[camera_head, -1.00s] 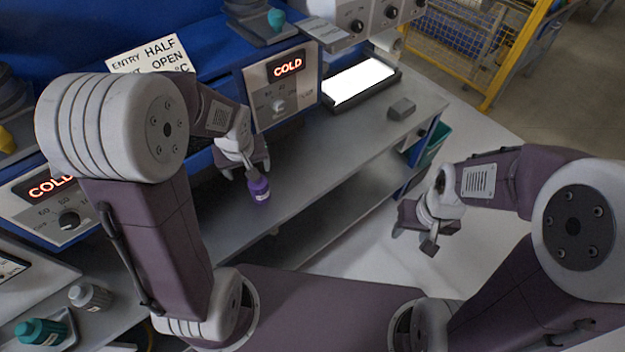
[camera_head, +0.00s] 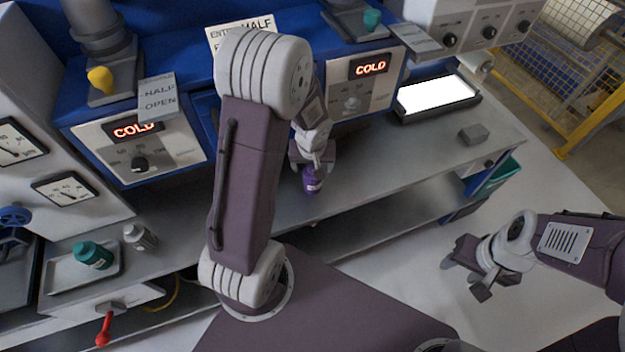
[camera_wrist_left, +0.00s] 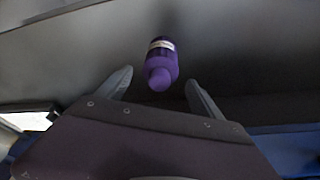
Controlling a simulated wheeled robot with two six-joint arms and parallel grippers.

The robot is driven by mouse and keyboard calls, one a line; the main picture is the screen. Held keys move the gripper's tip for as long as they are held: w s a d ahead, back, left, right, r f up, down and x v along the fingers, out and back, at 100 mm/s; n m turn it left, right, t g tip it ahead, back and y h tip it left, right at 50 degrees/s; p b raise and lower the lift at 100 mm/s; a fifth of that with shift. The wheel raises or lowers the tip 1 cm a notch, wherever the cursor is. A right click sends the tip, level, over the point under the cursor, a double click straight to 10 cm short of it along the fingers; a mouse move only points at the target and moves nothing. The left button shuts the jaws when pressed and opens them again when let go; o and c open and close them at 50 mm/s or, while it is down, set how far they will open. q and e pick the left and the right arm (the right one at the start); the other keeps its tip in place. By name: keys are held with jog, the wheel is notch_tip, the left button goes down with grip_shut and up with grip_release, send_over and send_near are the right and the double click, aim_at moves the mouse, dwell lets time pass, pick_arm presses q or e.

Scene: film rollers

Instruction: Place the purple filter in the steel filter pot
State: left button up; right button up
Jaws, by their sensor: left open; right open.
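The purple filter looks like a small purple bottle with a pale label (camera_head: 312,181), on the grey bench near its front edge. In the left wrist view the purple bottle (camera_wrist_left: 160,62) lies between and just beyond the spread fingertips, with a gap on each side. My left gripper (camera_head: 313,164) is open and empty beside it; it also shows in the left wrist view (camera_wrist_left: 158,82). My right gripper (camera_head: 465,279) is open and empty, off the bench's front edge above the floor. I cannot tell which thing is the steel filter pot.
A teal bottle (camera_head: 92,254) lies on a tray (camera_head: 62,279) at left, with a grey bottle (camera_head: 140,237) beside it. Control boxes reading COLD (camera_head: 136,128) line the back. A lit panel (camera_head: 437,94) and a small grey block (camera_head: 473,133) are at right. Bench between is clear.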

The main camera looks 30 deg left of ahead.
pick_arm(q)
jog(key=shift+x, duration=0.8)
jog(key=shift+r, duration=0.1)
jog(key=c, duration=0.6)
grip_shut()
notch_tip(320, 180, up, 4)
jog(key=shift+w+f+p, duration=0.1)
jog(key=shift+p, duration=0.8)
jog(key=s+d+r+b, duration=0.1)
jog(key=d+r+b, duration=0.1)
jog(key=d+r, duration=0.5)
jog(key=d, duration=0.4)
jog(key=shift+s+d+r, duration=0.15)
jog(key=shift+s+d, duration=0.15)
jog(key=shift+d, duration=0.05)
